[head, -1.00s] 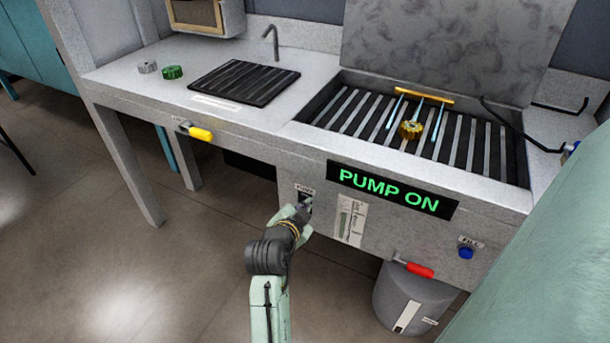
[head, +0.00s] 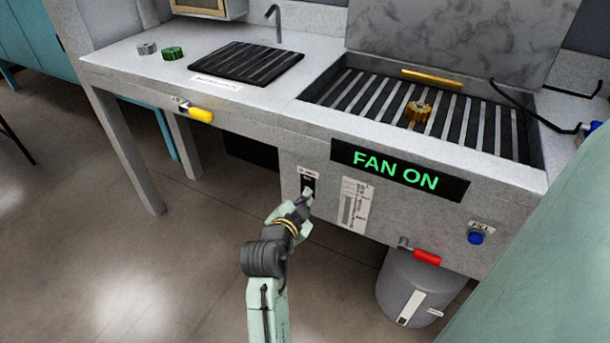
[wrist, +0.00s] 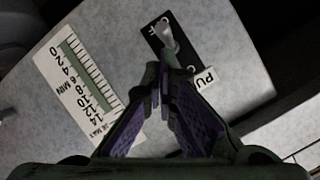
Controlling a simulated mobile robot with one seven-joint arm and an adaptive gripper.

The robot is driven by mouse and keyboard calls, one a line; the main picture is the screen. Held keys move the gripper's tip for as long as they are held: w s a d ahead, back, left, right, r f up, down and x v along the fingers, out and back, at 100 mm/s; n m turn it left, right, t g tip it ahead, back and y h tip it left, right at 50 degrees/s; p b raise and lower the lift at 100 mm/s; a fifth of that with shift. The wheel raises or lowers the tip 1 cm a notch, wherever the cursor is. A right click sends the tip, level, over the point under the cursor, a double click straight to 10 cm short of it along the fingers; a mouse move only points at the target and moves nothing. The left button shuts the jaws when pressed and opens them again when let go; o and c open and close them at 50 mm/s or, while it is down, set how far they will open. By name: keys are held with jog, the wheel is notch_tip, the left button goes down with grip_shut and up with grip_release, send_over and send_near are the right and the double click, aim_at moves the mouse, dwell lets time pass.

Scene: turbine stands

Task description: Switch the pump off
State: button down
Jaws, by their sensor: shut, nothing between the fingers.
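The pump switch (head: 307,181) is a small black plate on the front panel, left of the display. In the wrist view its pale lever (wrist: 168,36) stands out from the black plate (wrist: 153,48), with OFF lettering beside it and a partly hidden "PU" label. My gripper (head: 304,200) is at the switch. In the wrist view my gripper (wrist: 166,78) has its fingers together and empty, with the tips close to the lever; I cannot tell whether they touch. The display (head: 399,170) reads FAN ON in green. No water jets show over the slatted basin (head: 345,87).
A gauge label (head: 356,203) is right of the switch. A yellow handle (head: 200,115), red handle (head: 427,257) and blue FILL button (head: 475,238) stick out from the front. A gold gear (head: 418,111) lies in the basin. A grey bucket (head: 392,293) stands below.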

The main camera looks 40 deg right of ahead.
jog(key=shift+r+p, duration=0.55)
jog(key=shift+r, duration=0.25)
jog(key=shift+f, duration=0.1)
